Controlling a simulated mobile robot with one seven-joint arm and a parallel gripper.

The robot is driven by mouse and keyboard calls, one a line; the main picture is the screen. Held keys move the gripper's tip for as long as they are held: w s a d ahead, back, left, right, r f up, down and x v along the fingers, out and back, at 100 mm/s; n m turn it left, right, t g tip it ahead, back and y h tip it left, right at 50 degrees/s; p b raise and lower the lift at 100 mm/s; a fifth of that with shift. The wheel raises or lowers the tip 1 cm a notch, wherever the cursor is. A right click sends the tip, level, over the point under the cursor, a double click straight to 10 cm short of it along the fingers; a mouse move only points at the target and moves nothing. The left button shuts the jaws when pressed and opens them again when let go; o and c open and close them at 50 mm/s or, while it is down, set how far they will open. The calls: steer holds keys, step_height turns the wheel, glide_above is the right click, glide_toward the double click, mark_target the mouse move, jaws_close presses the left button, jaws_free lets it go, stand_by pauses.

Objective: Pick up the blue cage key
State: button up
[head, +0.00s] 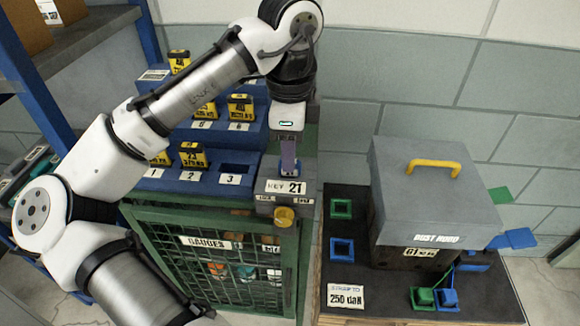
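My gripper (289,163) points straight down over the grey key holder (285,187) labelled "KEY 21". A small blue piece, seemingly the blue cage key (290,171), shows at the fingertips, in the top of the holder. The fingers are small and narrow in this view, and I cannot tell whether they are closed on the key or only around it. Most of the key is hidden. The green mesh cage (215,262), labelled "GAUGES", is below, with a round yellow knob (285,217) near its top right corner.
A blue stepped rack (190,185) with yellow numbered blocks stands left of the holder; slot 3 looks empty. On the right, a grey box (430,190) with a yellow handle sits on a dark-topped stand (385,300). A blue shelf frame (40,105) stands at far left.

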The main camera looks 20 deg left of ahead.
steer(key=shift+f, duration=1.05)
jaws_close()
steer(key=shift+r, duration=0.1)
